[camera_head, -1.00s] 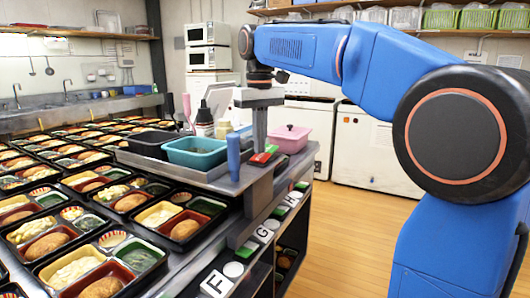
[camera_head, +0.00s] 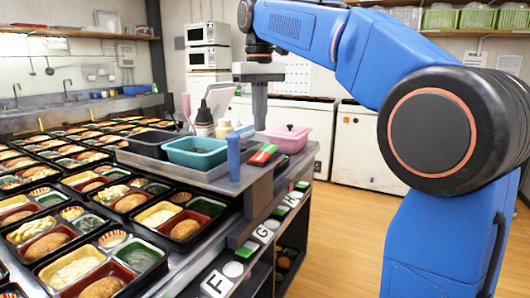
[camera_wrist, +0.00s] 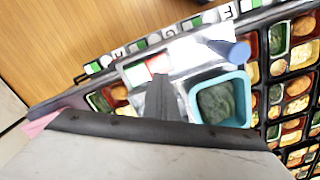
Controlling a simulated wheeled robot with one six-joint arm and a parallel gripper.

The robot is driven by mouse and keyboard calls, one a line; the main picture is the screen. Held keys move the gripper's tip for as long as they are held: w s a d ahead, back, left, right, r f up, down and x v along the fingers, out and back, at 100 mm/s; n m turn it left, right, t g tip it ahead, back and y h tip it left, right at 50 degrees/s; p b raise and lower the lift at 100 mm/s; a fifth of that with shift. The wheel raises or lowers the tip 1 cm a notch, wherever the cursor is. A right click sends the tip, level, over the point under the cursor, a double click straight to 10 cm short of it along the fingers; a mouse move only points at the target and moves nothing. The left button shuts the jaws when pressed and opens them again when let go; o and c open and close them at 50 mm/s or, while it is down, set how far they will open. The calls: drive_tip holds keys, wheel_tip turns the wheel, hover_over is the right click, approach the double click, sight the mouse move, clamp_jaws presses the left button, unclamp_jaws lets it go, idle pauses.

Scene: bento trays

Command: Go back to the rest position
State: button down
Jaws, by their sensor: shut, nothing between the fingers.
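My blue arm reaches in from the right of the head view. My gripper (camera_head: 259,128) points down, shut and empty, in the air above the counter's end shelf. Its fingertips appear above the red and green items (camera_head: 263,154) there, with a visible gap. In the wrist view my gripper (camera_wrist: 159,80) shows as a dark narrow shape, with the teal bin (camera_wrist: 248,97) to its right.
The teal bin (camera_head: 197,160), a blue cylinder (camera_head: 233,158) and a pink lidded pot (camera_head: 290,139) stand near the gripper. Rows of filled bento trays (camera_head: 125,256) cover the counter at left. Wooden floor (camera_head: 345,225) is open at right.

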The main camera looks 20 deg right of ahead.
drive_tip(key=shift+r, duration=0.1)
drive_tip(key=s+d+f+m+t, duration=0.1)
drive_tip(key=s+d+f, duration=0.2)
drive_tip(key=s+f, duration=0.6)
drive_tip(key=s+d+f+m+t, duration=0.1)
drive_tip(key=s+d+f+t, duration=0.1)
drive_tip(key=s+f, duration=0.8)
drive_tip(key=s+d+f+m+t, duration=0.1)
drive_tip(key=s+d+f, duration=0.3)
drive_tip(key=s+f, duration=0.6)
wheel_tip(320, 180, down, 4)
drive_tip(key=shift+f+t, duration=0.2)
drive_tip(key=shift+t, duration=0.2)
